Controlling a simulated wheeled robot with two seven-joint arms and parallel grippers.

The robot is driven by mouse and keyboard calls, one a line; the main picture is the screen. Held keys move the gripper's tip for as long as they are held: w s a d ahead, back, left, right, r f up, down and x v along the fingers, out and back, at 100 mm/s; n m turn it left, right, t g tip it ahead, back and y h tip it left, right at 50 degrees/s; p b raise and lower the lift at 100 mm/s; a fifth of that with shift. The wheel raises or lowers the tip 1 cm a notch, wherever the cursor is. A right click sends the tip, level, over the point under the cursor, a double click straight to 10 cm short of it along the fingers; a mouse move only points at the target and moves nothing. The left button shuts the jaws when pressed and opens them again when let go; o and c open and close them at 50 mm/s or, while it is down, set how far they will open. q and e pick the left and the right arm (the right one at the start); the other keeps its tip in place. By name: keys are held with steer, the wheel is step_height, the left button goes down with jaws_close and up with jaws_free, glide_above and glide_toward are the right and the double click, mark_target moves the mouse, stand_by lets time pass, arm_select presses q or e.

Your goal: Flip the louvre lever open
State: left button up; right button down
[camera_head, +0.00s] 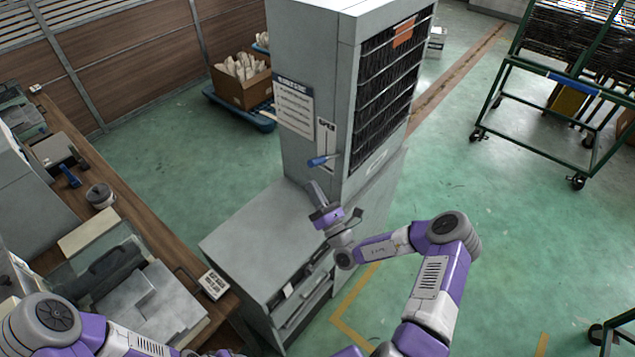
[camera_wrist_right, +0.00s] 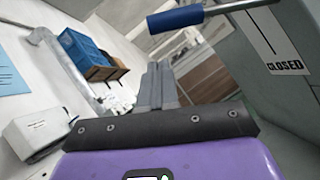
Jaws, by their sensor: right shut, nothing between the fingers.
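The louvre lever is a short metal rod with a blue grip (camera_head: 318,161), standing out from the side of the tall grey cabinet (camera_head: 309,60). In the right wrist view, the blue grip (camera_wrist_right: 175,19) is at the top, with its rod running right towards a white plate (camera_wrist_right: 285,66) that reads "CLOSED". My right gripper (camera_head: 312,186) is just below the blue grip in the head view, apart from it. In the right wrist view its fingers (camera_wrist_right: 158,75) are together and empty. My left arm shows at the bottom left; its gripper is not visible.
The cabinet's louvred face (camera_head: 388,85) is on its right. A low grey cabinet (camera_head: 262,245) stands below the lever. A wooden workbench (camera_head: 135,205) runs along the left. A green cart (camera_head: 545,130) stands at the right, with open green floor between.

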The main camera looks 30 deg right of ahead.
steer(key=b+v, duration=0.1)
steer(key=v, duration=0.9)
steer(key=shift+f, duration=0.15)
